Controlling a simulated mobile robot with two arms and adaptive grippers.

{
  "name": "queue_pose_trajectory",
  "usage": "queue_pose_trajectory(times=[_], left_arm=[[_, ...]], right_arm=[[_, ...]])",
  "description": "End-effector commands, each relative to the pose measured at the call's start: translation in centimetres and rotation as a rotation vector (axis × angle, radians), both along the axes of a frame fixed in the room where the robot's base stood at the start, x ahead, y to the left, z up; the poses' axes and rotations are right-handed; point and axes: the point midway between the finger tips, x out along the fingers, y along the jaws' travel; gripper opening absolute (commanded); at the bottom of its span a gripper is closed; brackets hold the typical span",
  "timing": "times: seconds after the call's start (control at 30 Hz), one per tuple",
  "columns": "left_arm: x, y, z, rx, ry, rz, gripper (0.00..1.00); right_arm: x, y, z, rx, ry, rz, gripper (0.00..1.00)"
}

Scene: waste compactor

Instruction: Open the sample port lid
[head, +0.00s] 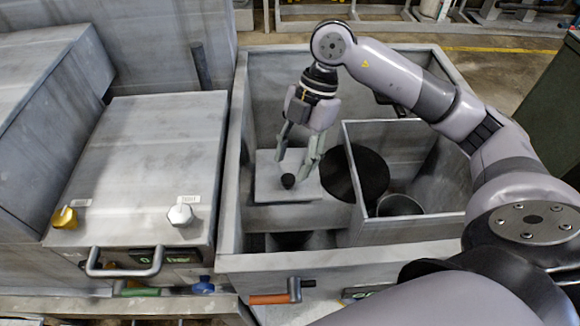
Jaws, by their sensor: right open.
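A pale square plate with a round black knob (288,181) lies inside the large open grey bin; this looks like the sample port lid (268,190), lying flat. My right gripper (295,164) points down over the plate from above. Its two fingers are open and apart, with nothing between them. The fingertips appear close to the knob, just behind it in the picture; I cannot tell if they touch the plate. My left gripper is out of the picture.
The bin's rim (340,260) surrounds the plate. An inner box wall (400,230) and a dark round opening (357,172) lie to its right. An orange-handled lever (272,298) is on the bin's front. A closed cover with a bar handle (125,270) stands left.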

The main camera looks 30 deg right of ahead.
Motion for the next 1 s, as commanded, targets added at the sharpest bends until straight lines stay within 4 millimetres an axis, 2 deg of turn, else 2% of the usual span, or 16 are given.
queue_pose_trajectory(times=[0.1, 0.23, 0.6, 1.0], left_arm=[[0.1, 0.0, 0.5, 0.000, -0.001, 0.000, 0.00], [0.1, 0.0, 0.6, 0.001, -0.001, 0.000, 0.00], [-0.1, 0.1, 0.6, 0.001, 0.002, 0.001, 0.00], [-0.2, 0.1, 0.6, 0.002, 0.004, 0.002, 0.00]], right_arm=[[-0.3, 0.7, -1.6, 0.000, 0.002, 0.001, 0.45], [-0.4, 1.1, -2.7, 0.000, 0.000, 0.000, 0.45], [-0.5, 1.3, -3.3, 0.000, -0.001, 0.000, 0.45], [-0.4, 1.3, -3.2, 0.000, -0.001, 0.000, 0.19]])
